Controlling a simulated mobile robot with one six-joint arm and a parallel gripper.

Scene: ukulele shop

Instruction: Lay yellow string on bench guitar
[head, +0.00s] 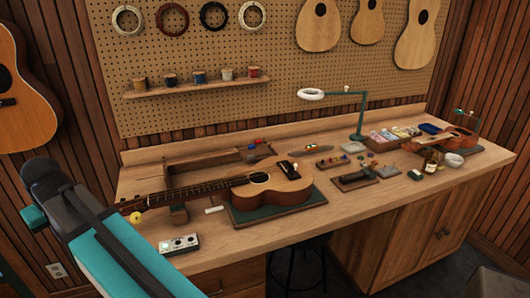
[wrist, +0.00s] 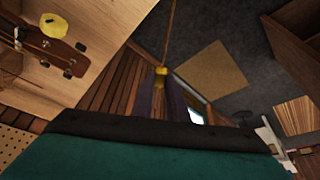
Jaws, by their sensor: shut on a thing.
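The bench guitar (head: 272,187) lies face up on the bench, its body on a dark green mat (head: 243,216) and its neck pointing left on a support block. In the wrist view, my gripper (wrist: 162,88) is shut on the yellow string (wrist: 162,72). Its yellow end shows at the dark fingertips, and a thin orange-brown strand runs away from it to the top edge. The guitar's headstock (wrist: 40,45) shows at the upper left of the wrist view, apart from the gripper. In the head view my arm is at lower left; the fingertips and string cannot be made out.
A yellow round object (head: 136,217) sits by the headstock; it also shows in the wrist view (wrist: 55,26). A small box with knobs (head: 179,244) lies at the bench's front left. A lamp (head: 360,115), small parts and another small instrument (head: 455,137) fill the right side.

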